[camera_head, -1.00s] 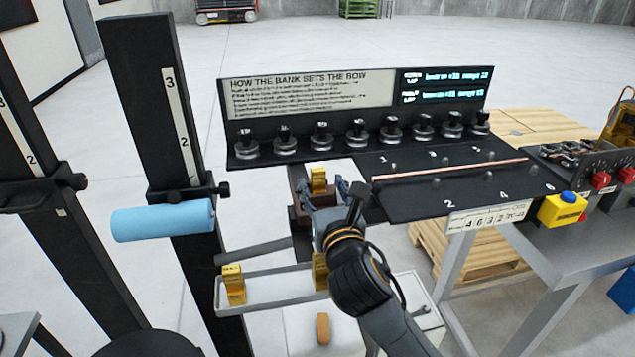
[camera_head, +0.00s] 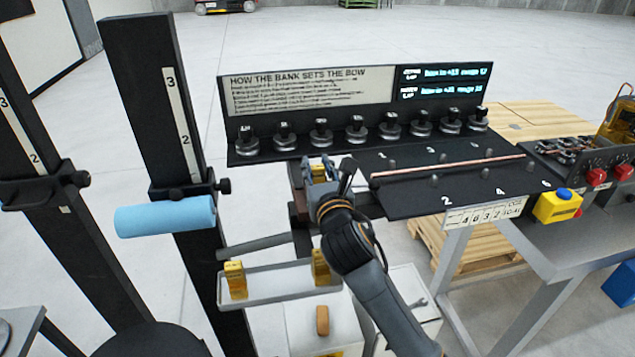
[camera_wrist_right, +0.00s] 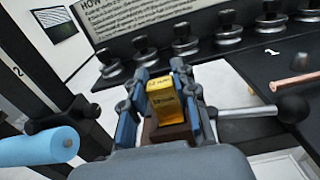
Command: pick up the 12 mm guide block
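A yellow guide block (camera_wrist_right: 163,101) stands upright in a brown holder (camera_wrist_right: 170,133) in the right wrist view. Its label is too small to read with certainty. My right gripper (camera_wrist_right: 165,105) has its blue-grey fingers on either side of this block, with gaps visible between fingers and block. In the head view the right gripper (camera_head: 320,170) is at the holder and mostly hides this block. Two more yellow blocks, one at the left (camera_head: 236,280) and one at the right (camera_head: 320,267), stand on a pale tray (camera_head: 278,283) below. My left gripper is not in view.
A black bank with a row of knobs (camera_head: 357,128) stands behind the gripper. A copper tube (camera_head: 450,168) lies on the numbered black board to the right. A blue roller (camera_head: 165,215) sticks out from a black post at left. A rod with a dark ball (camera_wrist_right: 291,108) is close right of the gripper.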

